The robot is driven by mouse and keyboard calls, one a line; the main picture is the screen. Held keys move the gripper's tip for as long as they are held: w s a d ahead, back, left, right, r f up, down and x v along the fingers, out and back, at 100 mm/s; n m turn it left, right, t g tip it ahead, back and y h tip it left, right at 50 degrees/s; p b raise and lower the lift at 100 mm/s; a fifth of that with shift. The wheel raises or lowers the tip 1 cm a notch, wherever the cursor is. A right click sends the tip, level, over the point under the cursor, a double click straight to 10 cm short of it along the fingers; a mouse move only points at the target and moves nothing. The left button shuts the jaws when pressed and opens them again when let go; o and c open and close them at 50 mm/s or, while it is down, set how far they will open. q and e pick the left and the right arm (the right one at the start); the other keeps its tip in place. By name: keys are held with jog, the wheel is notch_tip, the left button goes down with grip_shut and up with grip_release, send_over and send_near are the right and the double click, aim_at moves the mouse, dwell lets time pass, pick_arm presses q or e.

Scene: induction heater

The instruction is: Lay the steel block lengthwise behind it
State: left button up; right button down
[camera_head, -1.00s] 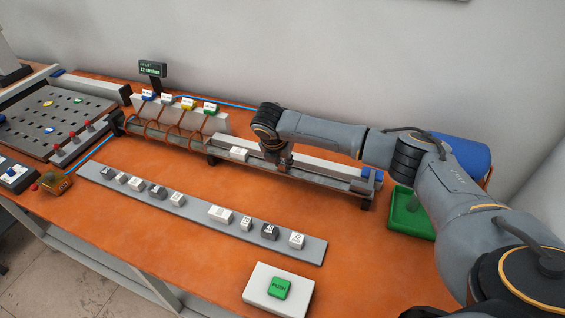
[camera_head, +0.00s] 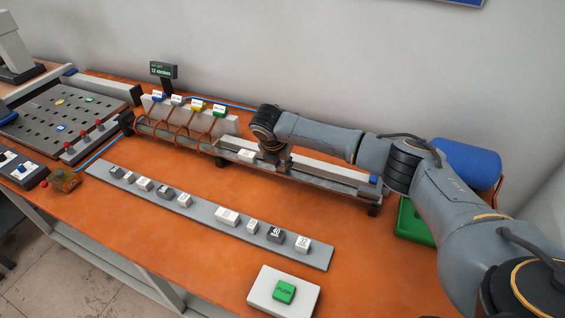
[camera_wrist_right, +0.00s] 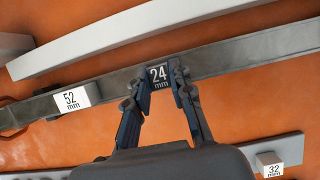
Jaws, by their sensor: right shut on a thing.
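My right gripper (camera_wrist_right: 168,92) is shut on a small dark steel block marked 24 mm (camera_wrist_right: 159,76). It holds the block at the long grey channel (camera_wrist_right: 235,57), over or in it; I cannot tell whether the block touches the channel floor. A white block marked 52 mm (camera_wrist_right: 71,97) lies in the channel to the left, with a clear gap to the 24 mm block. In the head view the white block (camera_head: 247,156) is just left of my right gripper (camera_head: 283,163), and the dark block is hidden there. My left gripper is not in view.
A grey strip (camera_head: 150,199) with several labelled blocks lies in front. A white box with a green push button (camera_head: 284,291) is at the front. A coil (camera_head: 185,130) surrounds the channel's left end. A light bar (camera_head: 325,172) runs behind the channel.

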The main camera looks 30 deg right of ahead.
jog(key=shift+f+p, duration=0.1)
jog(key=shift+p, duration=0.25)
dwell(0.4)
jog(key=c, duration=1.1)
grip_release()
jog(key=v, duration=1.2)
